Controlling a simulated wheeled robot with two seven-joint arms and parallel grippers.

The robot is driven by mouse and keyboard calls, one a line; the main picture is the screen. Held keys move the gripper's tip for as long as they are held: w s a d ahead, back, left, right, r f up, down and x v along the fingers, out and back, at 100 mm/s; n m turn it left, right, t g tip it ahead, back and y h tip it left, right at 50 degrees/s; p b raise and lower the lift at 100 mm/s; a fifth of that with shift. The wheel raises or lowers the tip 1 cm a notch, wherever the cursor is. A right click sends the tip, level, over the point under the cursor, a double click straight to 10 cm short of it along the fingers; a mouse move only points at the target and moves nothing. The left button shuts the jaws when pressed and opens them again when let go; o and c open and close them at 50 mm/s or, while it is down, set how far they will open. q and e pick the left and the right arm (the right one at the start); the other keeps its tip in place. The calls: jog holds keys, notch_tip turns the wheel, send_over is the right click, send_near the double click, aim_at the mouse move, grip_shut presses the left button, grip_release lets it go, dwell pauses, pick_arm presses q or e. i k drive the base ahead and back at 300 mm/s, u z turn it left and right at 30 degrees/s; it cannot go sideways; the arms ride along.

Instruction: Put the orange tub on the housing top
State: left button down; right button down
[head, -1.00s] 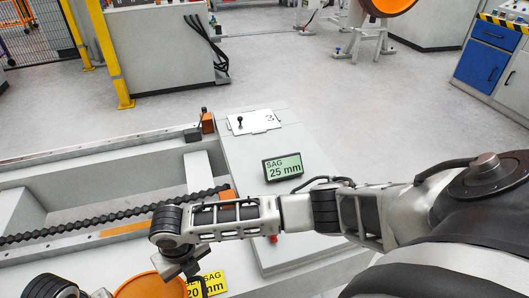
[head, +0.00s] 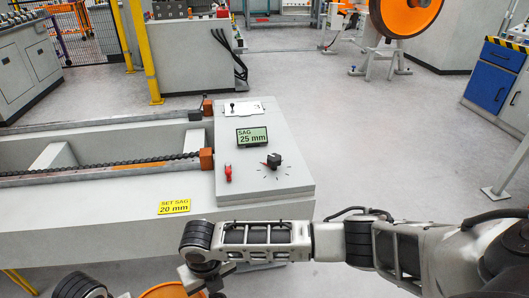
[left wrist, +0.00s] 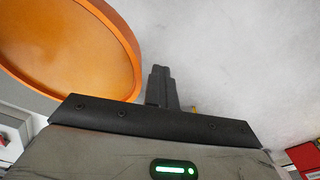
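The orange tub (head: 165,292) shows at the bottom edge of the head view, mostly cut off. In the left wrist view the tub (left wrist: 75,45) fills the upper left, and its inside looks empty. My left gripper (left wrist: 160,85) has its dark fingers close together right at the tub's rim; the contact itself is hidden. My right gripper (head: 212,284) is at the tub's right side, its fingers pointing down and shut at the rim. The grey housing top (head: 285,182) lies ahead, beyond my right forearm, carrying a SAG 25 mm display (head: 252,136).
The housing top also bears a black knob (head: 273,160), a red switch (head: 228,172) and a white plate (head: 243,108). A yellow SET SAG 20 mm label (head: 174,207) is on the beam. A chain (head: 100,165) runs left.

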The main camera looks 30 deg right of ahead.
aim_at(273, 124)
jog(key=k, duration=0.3)
jog(key=z, duration=2.1)
jog(key=i, duration=5.4)
jog(key=u, duration=3.25)
